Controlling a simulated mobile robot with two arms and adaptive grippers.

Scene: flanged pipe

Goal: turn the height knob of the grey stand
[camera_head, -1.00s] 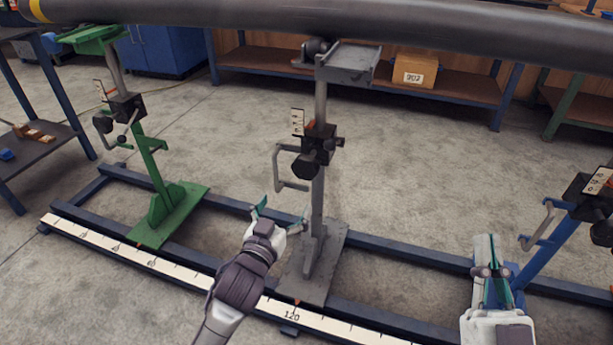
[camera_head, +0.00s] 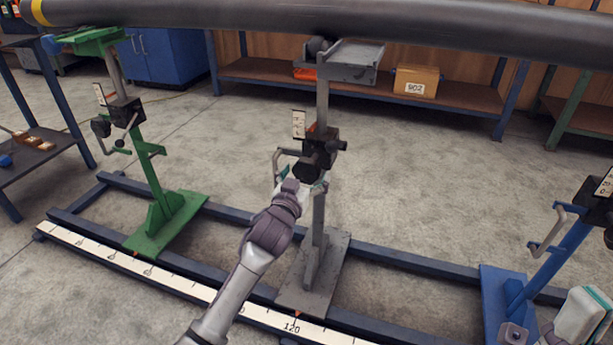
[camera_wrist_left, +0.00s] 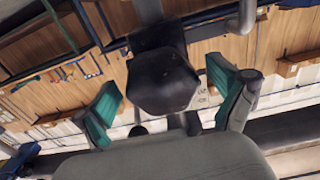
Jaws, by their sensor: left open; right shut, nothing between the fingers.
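The grey stand (camera_head: 319,222) is upright in the middle of the head view, with a black clamp block (camera_head: 321,148) and a scale plate on its post. Its dark height knob (camera_head: 306,172) faces me and is partly covered by my left gripper (camera_head: 302,184). In the left wrist view the knob (camera_wrist_left: 162,82) sits between the two spread teal fingers of my left gripper (camera_wrist_left: 163,92), with visible gaps on both sides. My right gripper (camera_head: 583,318) is shut and empty at the lower right, in front of the blue stand.
A green stand (camera_head: 150,170) is on the left and a blue stand (camera_head: 545,258) on the right. A grey pipe (camera_head: 330,20) runs across the top. The grey stand's crank handle (camera_head: 280,162) lies close to my left gripper. Rails with a ruler strip (camera_head: 180,284) run below.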

